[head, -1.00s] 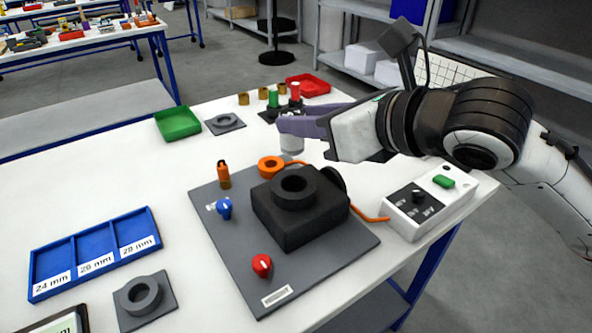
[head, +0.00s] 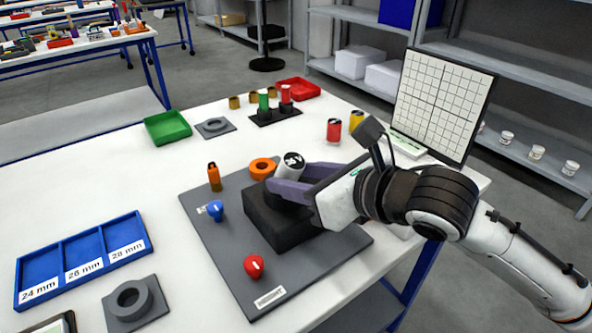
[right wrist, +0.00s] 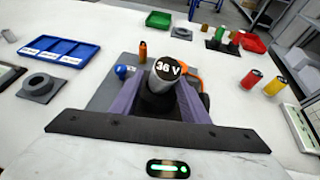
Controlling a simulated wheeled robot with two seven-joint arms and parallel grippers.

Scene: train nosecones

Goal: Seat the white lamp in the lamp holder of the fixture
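The white lamp (head: 291,166) is a short cylinder with a dark, marked top. In the right wrist view its top reads 36 V (right wrist: 167,68). My right gripper (head: 288,186) has its purple fingers shut on the lamp, one on each side, over the fixture's black block (head: 262,212). The fingers and lamp hide the ring-shaped lamp holder on the block, so I cannot tell how deep the lamp sits in it. The lamp looks nearly upright. The block stands on a grey base plate (head: 222,262). My left gripper is not in view.
On the plate are a blue knob (head: 216,209), a red knob (head: 254,266) and an orange ring (head: 262,168). An orange cylinder (head: 214,177) stands at its edge. Red (head: 333,131) and yellow (head: 356,121) cylinders stand behind my arm. The blue tray (head: 82,258) lies left.

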